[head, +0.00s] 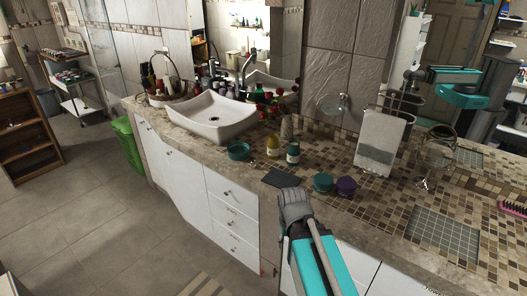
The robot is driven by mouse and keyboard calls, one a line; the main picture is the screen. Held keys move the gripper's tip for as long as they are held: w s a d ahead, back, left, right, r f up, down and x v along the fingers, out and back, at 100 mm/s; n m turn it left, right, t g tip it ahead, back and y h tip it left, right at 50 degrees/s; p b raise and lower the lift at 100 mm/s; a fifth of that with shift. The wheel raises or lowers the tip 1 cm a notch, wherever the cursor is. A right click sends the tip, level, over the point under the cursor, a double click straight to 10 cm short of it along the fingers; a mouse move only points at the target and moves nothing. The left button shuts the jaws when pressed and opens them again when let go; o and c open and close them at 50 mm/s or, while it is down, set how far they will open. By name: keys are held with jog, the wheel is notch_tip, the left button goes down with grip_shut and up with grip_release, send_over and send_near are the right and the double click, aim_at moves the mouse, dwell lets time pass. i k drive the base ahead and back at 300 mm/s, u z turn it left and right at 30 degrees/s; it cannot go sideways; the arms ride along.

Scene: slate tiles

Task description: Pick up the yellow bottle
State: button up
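The yellow bottle (273,146) stands upright on the tiled counter (335,215), to the right of the white basin. A dark green bottle (293,153) with a pale label stands close to its right. My teal and grey arm reaches in from the bottom, and its grey joint is below and in front of both bottles, apart from them. I cannot make out my gripper or its fingers in this view. The yellow bottle is not held.
A teal bowl (239,151) is left of the yellow bottle, and red flowers (270,103) stand behind it. A dark flat slab (282,178), a teal jar (323,183) and a purple jar (346,187) lie nearer the counter's front. A towel stand (379,142) is right.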

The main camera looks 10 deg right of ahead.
aim_at(272, 143)
jog(key=z, duration=0.15)
jog(key=i, duration=0.95)
jog(key=u, duration=0.05)
